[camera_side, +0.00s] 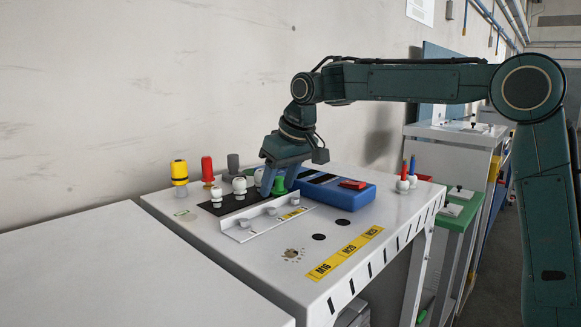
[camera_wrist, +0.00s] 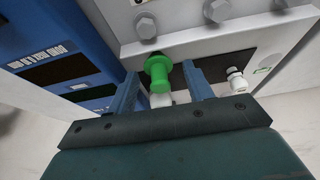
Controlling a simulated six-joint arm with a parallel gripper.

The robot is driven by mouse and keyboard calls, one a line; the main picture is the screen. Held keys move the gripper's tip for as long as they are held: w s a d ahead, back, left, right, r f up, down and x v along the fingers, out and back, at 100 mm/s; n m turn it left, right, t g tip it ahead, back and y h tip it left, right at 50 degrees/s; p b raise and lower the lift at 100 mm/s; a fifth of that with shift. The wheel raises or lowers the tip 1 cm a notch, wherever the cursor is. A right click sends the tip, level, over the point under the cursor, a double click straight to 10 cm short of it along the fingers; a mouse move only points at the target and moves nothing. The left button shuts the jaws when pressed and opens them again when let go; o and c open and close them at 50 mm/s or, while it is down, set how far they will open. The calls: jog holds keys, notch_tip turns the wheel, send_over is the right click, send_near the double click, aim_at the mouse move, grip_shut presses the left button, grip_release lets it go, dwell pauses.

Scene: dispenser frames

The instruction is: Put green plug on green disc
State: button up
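The green plug (camera_side: 279,185) stands upright in the side view, beside the blue box. In the wrist view the green plug (camera_wrist: 158,70) is between the two blue fingers, with a visible gap on each side. My gripper (camera_side: 268,182) points down at the plug, and its fingers (camera_wrist: 161,78) are open around it. I cannot make out the disc clearly in the side view, where my gripper hides part of that area.
White knobs (camera_side: 239,185) stand on a black strip near my gripper. The blue box (camera_side: 340,193) is close on the right. A low metal bracket (camera_side: 262,217) lies in front.

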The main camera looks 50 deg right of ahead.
jog(key=v, duration=1.2)
dwell(0.3)
jog(key=shift+r, duration=0.15)
jog(key=shift+c, duration=0.8)
jog(key=s+a+f+m+t+h, duration=0.2)
jog(key=s+f+t, duration=0.2)
jog(key=s+t, duration=0.4)
jog(key=shift+s+a, duration=0.4)
jog(key=shift+s, duration=0.5)
